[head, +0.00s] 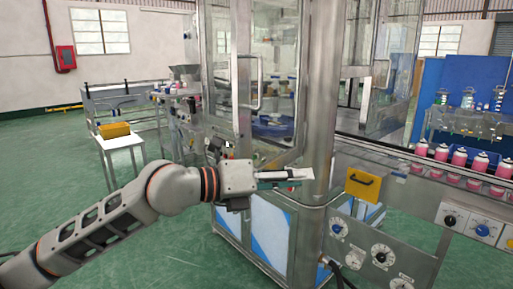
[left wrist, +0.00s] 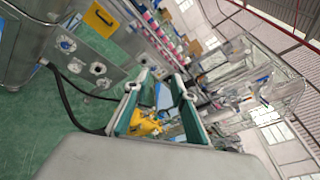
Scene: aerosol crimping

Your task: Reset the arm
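My left arm comes in from the left in the head view and reaches across the middle. My left gripper (head: 298,175) is in front of the machine's steel corner post and appears seen side-on. In the left wrist view my left gripper (left wrist: 157,88) shows two green-lined fingers standing apart with a gap between them. Nothing is gripped; a yellow thing (left wrist: 146,126) shows between the fingers, and I cannot tell how far off it is. My right gripper is in neither view.
A glass-doored steel machine (head: 265,90) stands close ahead. A white table (head: 122,143) carries a yellow bin (head: 114,130). Green floor is open at left.

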